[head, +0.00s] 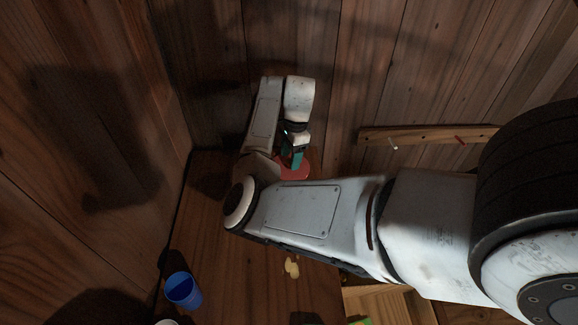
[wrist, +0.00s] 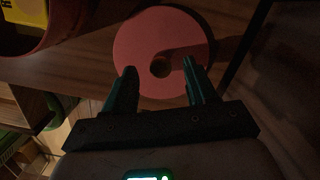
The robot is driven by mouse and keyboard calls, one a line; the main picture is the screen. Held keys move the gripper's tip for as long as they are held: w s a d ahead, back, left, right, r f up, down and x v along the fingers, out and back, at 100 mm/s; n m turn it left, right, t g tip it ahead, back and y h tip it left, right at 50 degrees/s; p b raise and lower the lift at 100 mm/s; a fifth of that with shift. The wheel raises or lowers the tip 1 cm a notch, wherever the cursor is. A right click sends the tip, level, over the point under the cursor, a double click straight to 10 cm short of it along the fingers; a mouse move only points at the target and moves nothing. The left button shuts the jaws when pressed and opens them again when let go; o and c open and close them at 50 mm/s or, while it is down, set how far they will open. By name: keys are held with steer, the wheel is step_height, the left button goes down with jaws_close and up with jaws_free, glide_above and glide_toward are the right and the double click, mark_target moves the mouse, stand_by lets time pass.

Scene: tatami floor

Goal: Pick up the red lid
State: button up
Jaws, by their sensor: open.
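The red lid (wrist: 140,38) is a flat round disc with a dark spot at its centre, lying on a wooden surface in the wrist view. My gripper (wrist: 160,72) is open, and its two dark fingers reach over the near part of the lid, one on each side of the centre spot. I cannot tell whether the fingertips touch the lid. In the head view the red lid (head: 296,172) shows only in part behind my arm. My gripper (head: 292,160) is right at the lid there, mostly hidden by my own links.
A blue cup (head: 183,290) and a small yellowish item (head: 292,267) are on the wooden surface. A wooden rail with pegs (head: 430,135) is on the back wall. A light wooden crate (head: 385,303) stands below my arm. Wooden walls close in behind and left.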

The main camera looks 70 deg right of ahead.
steer(key=shift+w+f, duration=0.15)
steer(key=shift+f, duration=0.75)
jaws_close()
